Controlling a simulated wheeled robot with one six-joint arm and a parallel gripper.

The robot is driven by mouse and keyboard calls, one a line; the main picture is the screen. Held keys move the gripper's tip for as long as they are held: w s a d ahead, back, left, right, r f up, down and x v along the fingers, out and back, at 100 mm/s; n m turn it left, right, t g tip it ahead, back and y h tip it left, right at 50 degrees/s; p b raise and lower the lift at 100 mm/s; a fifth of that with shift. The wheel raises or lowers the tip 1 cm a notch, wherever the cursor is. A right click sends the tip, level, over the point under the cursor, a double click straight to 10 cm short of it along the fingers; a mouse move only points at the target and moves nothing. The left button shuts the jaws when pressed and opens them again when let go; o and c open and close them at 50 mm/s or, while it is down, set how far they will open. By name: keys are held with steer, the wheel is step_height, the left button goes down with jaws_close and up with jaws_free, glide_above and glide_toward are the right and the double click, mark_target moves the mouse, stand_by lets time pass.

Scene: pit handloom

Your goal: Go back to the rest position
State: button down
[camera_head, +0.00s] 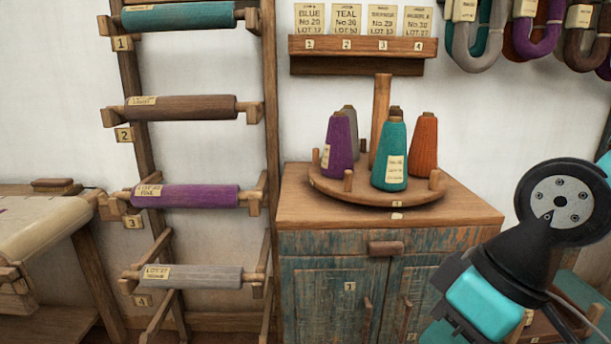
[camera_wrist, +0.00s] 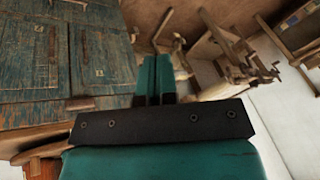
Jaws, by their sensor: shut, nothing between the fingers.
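My gripper (camera_wrist: 154,78) shows in the wrist view as two teal fingers side by side, shut with nothing between them. In the head view my arm reaches in from the right and bends down to the lower edge, in front of the right side of the cabinet; the fingertips are not visible there. The cabinet (camera_head: 330,243) is weathered blue-green with a wooden top. It also shows at the left of the wrist view (camera_wrist: 30,75).
A round wooden turntable (camera_head: 340,190) on the cabinet carries several yarn cones, including a teal cone (camera_head: 390,150). A numbered rack (camera_head: 272,130) holds horizontal rolls at left. A card shelf (camera_head: 350,50) and hanging yarn skeins (camera_head: 487,45) are on the wall.

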steer(key=s+r+m+p, duration=0.1)
steer(key=s+r+p, duration=0.3)
steer(key=r+p, duration=0.9)
steer(key=shift+d+r+g, duration=0.3)
steer(key=shift+r, duration=0.3)
